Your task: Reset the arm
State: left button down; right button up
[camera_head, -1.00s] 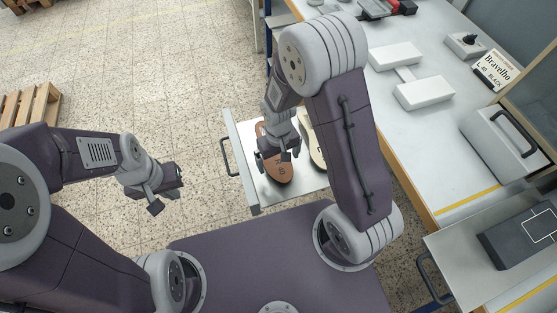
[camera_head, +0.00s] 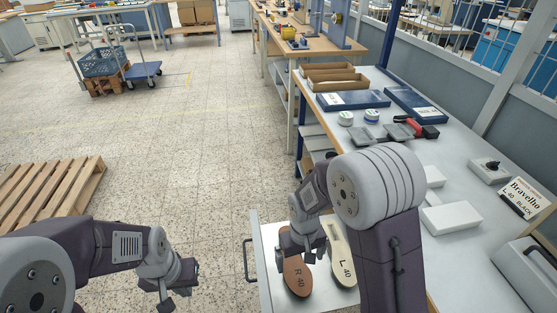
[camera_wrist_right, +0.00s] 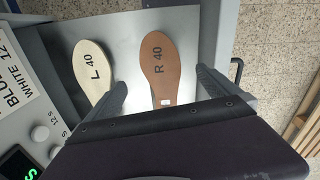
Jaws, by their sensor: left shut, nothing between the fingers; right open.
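My right gripper (camera_head: 312,256) is open above the pulled-out metal tray (camera_head: 262,240). In the right wrist view its two fingers (camera_wrist_right: 160,88) stand apart with nothing between them. A brown insole marked R 40 (camera_head: 297,279) lies on the tray below the gripper; it also shows in the right wrist view (camera_wrist_right: 161,60). A cream insole marked L 40 (camera_head: 342,262) lies beside it, partly hidden by my right arm. In the right wrist view the cream insole (camera_wrist_right: 93,72) is on the left. My left gripper (camera_head: 180,292) is shut and empty over the floor.
The white workbench (camera_head: 455,160) on the right holds pale blocks (camera_head: 450,218), a Bravelho card (camera_head: 523,198), a knob box (camera_head: 490,170) and blue trays (camera_head: 352,100). A wooden pallet (camera_head: 50,195) lies at the left. The middle floor is clear.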

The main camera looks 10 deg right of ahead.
jog(key=s+d+r+m+t+p, duration=0.1)
jog(key=s+d+r+m+p, duration=0.1)
jog(key=s+d+r, duration=0.45)
notch_tip(320, 180, up, 13)
jog(key=a+p, duration=0.1)
jog(key=p, duration=1.1)
jog(key=shift+s, duration=0.15)
